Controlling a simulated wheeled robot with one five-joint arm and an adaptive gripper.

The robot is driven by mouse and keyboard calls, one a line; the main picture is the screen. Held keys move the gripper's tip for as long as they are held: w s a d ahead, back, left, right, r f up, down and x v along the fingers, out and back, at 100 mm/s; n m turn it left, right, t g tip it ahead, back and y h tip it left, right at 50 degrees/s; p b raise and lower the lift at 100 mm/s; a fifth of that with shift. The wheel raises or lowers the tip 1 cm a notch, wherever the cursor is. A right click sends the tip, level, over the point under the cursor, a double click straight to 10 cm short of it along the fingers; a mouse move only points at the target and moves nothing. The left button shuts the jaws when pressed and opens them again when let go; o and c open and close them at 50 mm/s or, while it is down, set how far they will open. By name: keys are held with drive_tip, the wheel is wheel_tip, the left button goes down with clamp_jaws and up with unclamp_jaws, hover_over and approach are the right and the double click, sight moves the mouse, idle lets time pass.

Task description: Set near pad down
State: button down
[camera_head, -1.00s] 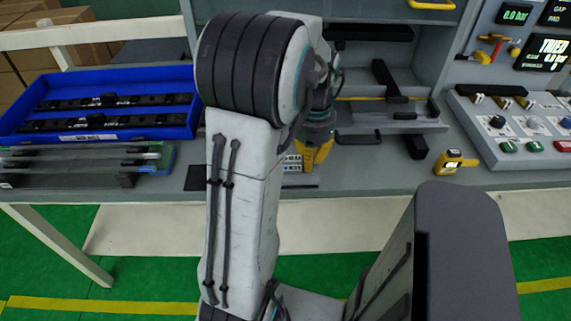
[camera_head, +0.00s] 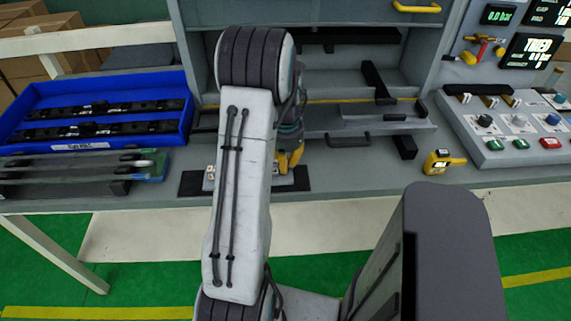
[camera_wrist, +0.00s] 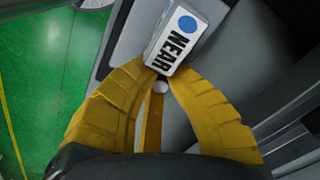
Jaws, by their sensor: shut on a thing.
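The near pad (camera_wrist: 180,35) is a pale block with a black NEAR label and a blue dot, in the wrist view. My gripper (camera_wrist: 157,76) has its yellow fingers shut on the lower end of this block, which sits tilted in the picture. In the head view my gripper (camera_head: 291,158) is low over the front of the workbench, partly hidden by my arm. A dark mat (camera_head: 191,184) shows on the bench left of my arm. My arm hides most of the spot below the gripper, and I cannot tell whether the pad touches the bench.
A blue tray (camera_head: 20,128) with dark strips stands at the left, behind clear strips (camera_head: 75,168). A yellow meter (camera_head: 443,161) and a control box (camera_head: 510,150) are at the right. A grey fixture (camera_head: 375,120) stands behind. The front right bench is fairly clear.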

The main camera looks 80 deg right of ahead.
drive_tip(key=shift+f, duration=0.35)
drive_tip(key=shift+f, duration=0.15)
drive_tip(key=c, duration=1.4)
unclamp_jaws()
